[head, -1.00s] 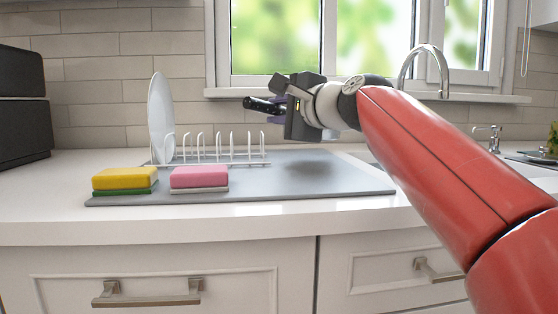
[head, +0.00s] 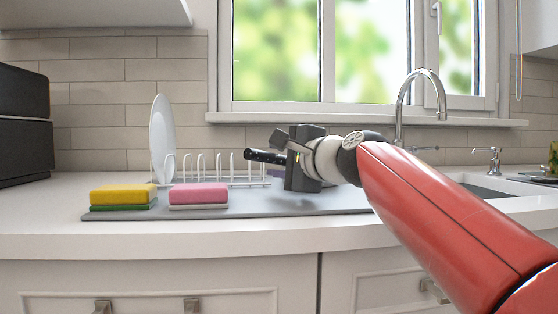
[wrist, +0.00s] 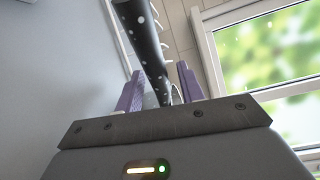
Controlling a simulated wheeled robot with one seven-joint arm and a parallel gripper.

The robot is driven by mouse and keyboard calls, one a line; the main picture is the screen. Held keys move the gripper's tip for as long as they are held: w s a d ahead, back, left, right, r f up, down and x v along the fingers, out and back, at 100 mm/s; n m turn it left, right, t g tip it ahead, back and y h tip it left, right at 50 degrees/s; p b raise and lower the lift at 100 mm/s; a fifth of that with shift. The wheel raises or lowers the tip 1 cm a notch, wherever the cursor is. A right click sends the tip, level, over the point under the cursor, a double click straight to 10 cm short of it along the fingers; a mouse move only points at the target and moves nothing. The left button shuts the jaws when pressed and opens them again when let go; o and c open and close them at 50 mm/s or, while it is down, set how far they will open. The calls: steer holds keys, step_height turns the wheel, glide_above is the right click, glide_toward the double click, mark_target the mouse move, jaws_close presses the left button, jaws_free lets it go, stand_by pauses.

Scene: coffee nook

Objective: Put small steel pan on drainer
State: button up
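The drainer is a white wire rack (head: 232,172) standing on a grey mat, left of my gripper. My gripper (head: 272,163) is in front of the rack's right end, above the mat. A dark rod-like handle (head: 262,157) sticks out to the left from it. In the wrist view the handle (wrist: 150,50), black with pale dots, runs between the two purple fingers (wrist: 160,88). It appears held as the small steel pan's handle. The pan's steel body is hidden, and finger contact is not clear.
A white plate (head: 162,135) stands upright at the rack's left end. Yellow (head: 122,195) and pink (head: 198,194) sponges lie at the front of the mat (head: 245,208). The sink tap (head: 402,100) is on the right. A black box (head: 22,150) stands far left.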

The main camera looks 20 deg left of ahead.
steer(key=shift+o, duration=0.2)
steer(key=shift+r, duration=0.15)
steer(key=b+v, duration=0.2)
steer(key=v, duration=1)
steer(key=shift+s, duration=0.1)
